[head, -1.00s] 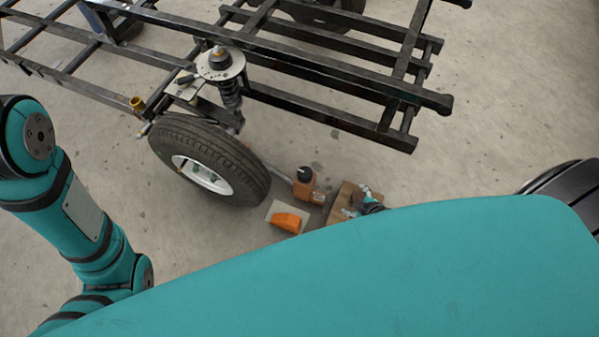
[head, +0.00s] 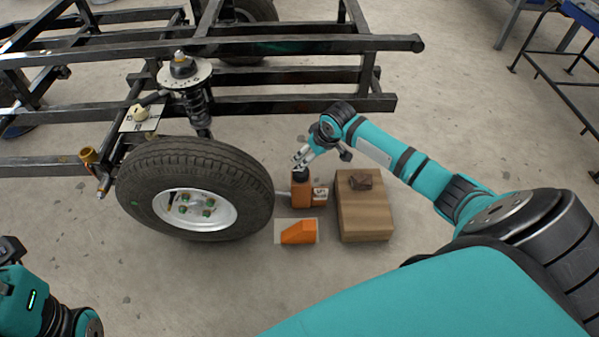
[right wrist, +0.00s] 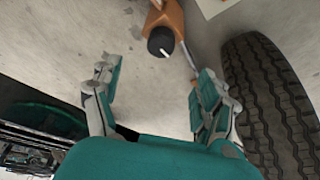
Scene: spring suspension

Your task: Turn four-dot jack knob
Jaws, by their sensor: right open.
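The orange jack (head: 301,193) stands on the floor just right of the wheel, with a pale label on its side. Its black knob (head: 301,173) is on top, partly covered by my gripper in the head view. In the right wrist view the round black knob (right wrist: 161,41) shows a white line; I cannot make out any dots. My right gripper (head: 299,160) is above the knob, fingers pointing down towards it. In the right wrist view my right gripper (right wrist: 155,90) is open and empty, with the knob ahead of its fingers. My left gripper's fingers are not visible.
The tyre (head: 152,180) stands close left of the jack. A wooden block (head: 364,222) with a small brown piece (head: 361,181) on it is right of the jack. An orange wedge (head: 298,232) lies in front. The black frame (head: 300,105) runs behind; a strut (head: 195,95) stands above the wheel.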

